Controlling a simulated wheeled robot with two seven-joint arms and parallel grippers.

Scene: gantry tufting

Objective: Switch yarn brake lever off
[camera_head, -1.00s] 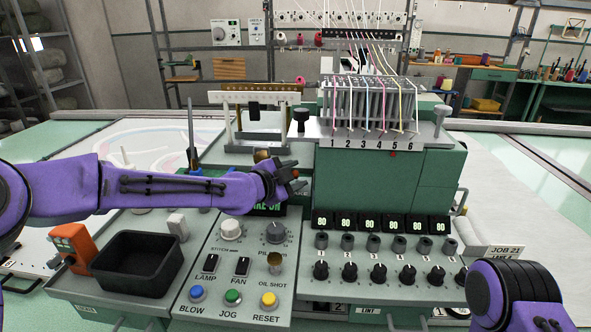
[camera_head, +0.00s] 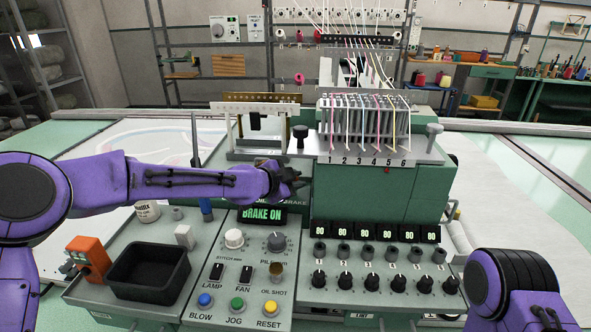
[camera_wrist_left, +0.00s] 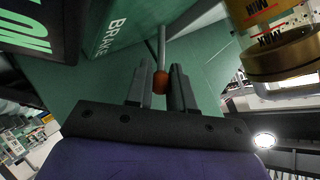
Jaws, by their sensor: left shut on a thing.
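The yarn brake lever shows in the left wrist view as a thin grey rod (camera_wrist_left: 162,48) with an orange-brown knob (camera_wrist_left: 161,83), beside the "BRAKE" lettering. My left gripper (camera_wrist_left: 161,88) has its fingers on both sides of the knob and is shut on it. In the head view my left gripper (camera_head: 303,183) is at the green housing and hides the lever. The display (camera_head: 262,214) just below it reads "BRAKE ON" in green. My right arm (camera_head: 508,290) shows at the lower right; its gripper is out of view.
A black bin (camera_head: 148,273) and an orange device (camera_head: 88,256) are at the left. Knobs and buttons (camera_head: 237,303) cover the panel below. A brass-coloured cylinder (camera_wrist_left: 285,55) is close in the wrist view.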

